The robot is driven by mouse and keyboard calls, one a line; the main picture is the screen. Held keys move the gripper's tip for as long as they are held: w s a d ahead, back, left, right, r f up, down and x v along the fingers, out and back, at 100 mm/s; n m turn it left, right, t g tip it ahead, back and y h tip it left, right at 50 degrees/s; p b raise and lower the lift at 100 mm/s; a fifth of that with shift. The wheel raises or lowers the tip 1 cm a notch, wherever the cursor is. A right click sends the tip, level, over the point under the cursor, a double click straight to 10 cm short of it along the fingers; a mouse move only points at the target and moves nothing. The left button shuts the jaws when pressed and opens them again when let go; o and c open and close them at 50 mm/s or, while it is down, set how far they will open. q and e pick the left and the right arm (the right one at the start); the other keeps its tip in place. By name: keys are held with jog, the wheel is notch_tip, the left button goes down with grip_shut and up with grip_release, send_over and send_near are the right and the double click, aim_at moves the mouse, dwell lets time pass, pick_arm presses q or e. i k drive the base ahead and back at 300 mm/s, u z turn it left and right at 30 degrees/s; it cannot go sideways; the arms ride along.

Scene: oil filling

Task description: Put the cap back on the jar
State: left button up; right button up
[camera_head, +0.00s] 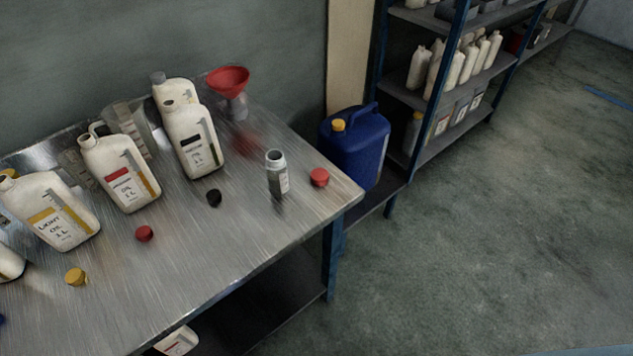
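A small open jar (277,174) with a pale neck and greyish-green body stands upright near the right end of the metal table. No cap is on its mouth. A red cap (319,177) lies on the table to the right of the jar, close to the table's right corner and apart from the jar. Other loose caps lie farther left: a black cap (214,198), a smaller red cap (145,233) and a yellow cap (76,277). Neither of my grippers shows in this view.
Several white oil bottles, including one with a red label (120,174), stand along the table's left and back. A red funnel (228,80) is behind the jar. A blue canister (355,148) stands beyond the right edge. The table's (215,260) front is mostly clear.

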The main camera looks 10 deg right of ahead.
aim_at(276, 167)
jog(key=u, duration=2.85)
jog(key=k, duration=1.1)
jog(key=z, duration=1.45)
jog(key=i, duration=0.5)
jog(key=u, duration=0.05)
